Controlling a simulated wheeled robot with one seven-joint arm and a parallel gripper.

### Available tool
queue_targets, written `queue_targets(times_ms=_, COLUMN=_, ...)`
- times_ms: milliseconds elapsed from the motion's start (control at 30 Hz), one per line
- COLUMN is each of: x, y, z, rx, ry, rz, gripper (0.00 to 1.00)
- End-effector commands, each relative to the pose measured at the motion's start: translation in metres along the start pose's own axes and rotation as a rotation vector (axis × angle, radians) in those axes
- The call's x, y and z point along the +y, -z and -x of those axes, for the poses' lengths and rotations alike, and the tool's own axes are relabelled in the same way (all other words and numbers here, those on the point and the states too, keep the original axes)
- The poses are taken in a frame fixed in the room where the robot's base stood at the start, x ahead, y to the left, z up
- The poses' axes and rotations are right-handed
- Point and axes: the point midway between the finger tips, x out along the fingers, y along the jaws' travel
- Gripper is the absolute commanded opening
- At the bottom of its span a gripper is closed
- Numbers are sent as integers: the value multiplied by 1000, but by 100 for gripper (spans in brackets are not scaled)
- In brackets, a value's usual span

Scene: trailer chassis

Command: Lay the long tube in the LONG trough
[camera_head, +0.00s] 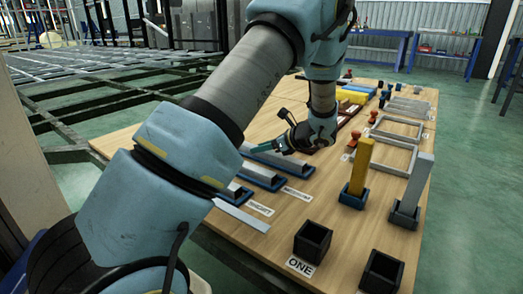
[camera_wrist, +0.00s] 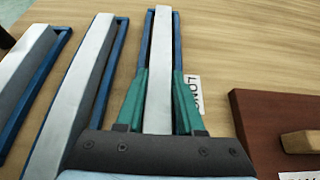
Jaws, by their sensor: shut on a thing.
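My gripper (camera_wrist: 160,85) has its green fingers shut on the long grey tube (camera_wrist: 159,40). The tube lines up lengthwise with the blue LONG trough (camera_wrist: 177,52), and the trough's blue sides show on both sides of it. I cannot tell whether the tube rests on the trough floor. The LONG label (camera_wrist: 194,93) is just right of the trough, partly hidden by a finger. In the head view my gripper (camera_head: 262,148) is low over the troughs, and the arm hides part of the area.
Other blue troughs with grey tubes (camera_wrist: 85,80) lie close to the left. A dark red board (camera_wrist: 265,125) with a wooden piece lies to the right. On the table (camera_head: 335,210) stand a yellow block (camera_head: 361,165), a grey block (camera_head: 418,180) and dark boxes (camera_head: 312,241).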

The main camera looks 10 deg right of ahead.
Motion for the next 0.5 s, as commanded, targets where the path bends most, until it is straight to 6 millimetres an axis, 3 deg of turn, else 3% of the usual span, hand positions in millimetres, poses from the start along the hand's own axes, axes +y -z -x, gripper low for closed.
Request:
queue_targets(times_ms=200, x=0, y=1, z=-1, rx=-2, ry=0, rz=1, gripper=0)
queue_targets(times_ms=233, x=0, y=2, z=-1, rx=0, ry=0, rz=0, gripper=38)
queue_targets(times_ms=500, x=0, y=1, z=-1, rx=0, ry=-1, rz=0, gripper=67)
